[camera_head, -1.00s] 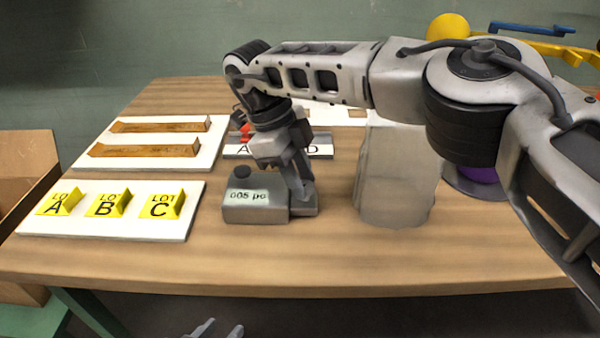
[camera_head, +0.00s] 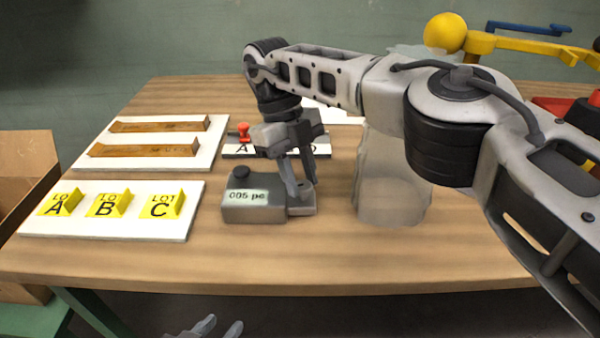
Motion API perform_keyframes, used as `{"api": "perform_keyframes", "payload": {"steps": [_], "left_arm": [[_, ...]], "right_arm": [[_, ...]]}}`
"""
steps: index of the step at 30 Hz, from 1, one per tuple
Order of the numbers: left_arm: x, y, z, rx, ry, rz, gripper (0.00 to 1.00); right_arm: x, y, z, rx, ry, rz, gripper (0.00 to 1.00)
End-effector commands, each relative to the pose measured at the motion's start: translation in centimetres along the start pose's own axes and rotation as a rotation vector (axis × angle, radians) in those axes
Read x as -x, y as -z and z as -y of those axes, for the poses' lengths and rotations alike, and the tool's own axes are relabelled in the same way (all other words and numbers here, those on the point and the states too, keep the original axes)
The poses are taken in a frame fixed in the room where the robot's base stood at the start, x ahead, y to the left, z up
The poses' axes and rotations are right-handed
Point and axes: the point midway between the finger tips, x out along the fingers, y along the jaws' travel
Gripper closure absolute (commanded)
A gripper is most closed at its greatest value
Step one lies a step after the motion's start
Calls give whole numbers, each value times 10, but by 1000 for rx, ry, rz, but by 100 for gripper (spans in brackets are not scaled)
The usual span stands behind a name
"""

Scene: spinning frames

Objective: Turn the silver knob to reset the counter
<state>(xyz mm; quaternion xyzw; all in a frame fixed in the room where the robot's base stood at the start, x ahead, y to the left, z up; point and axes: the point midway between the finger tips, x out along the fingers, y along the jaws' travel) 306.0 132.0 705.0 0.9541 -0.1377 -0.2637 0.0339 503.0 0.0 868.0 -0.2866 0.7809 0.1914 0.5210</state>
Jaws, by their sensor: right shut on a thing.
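The grey counter (camera_head: 253,205) stands on the table, with a dark round button (camera_head: 241,172) on top and a display on its front that seems to read "005 pc". My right gripper (camera_head: 301,190) reaches down at the counter's right end. Its fingers are shut on the silver knob there, which they hide almost fully. My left gripper (camera_head: 220,327) shows only its fingertips at the bottom edge, below the table front. They are apart and empty.
A white board with yellow lot signs A, B and C (camera_head: 110,228) lies left, with a board of wooden strips (camera_head: 145,165) behind it. A red-knobbed switch plate (camera_head: 236,150) is behind the counter. A translucent container (camera_head: 390,190) stands right. The front table strip is clear.

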Motion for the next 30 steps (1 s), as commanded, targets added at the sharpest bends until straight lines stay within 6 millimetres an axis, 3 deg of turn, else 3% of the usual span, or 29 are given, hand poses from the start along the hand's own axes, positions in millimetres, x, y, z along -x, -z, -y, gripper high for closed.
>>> {"api": "perform_keyframes", "payload": {"steps": [9, 10, 12, 30], "left_arm": [[0, 0, 0, 0, 0, 0, 64], [0, 0, 0, 0, 0, 0, 64], [0, 0, 0, 0, 0, 0, 64], [4, 5, -2, 0, -2, 0, 64]], "right_arm": [[2, 0, 1, -2, 1, 6, 94], [2, 0, 1, -2, 1, 6, 63], [2, 0, 0, -1, 0, 6, 50], [7, 2, -4, 7, -8, 1, 50]]}}
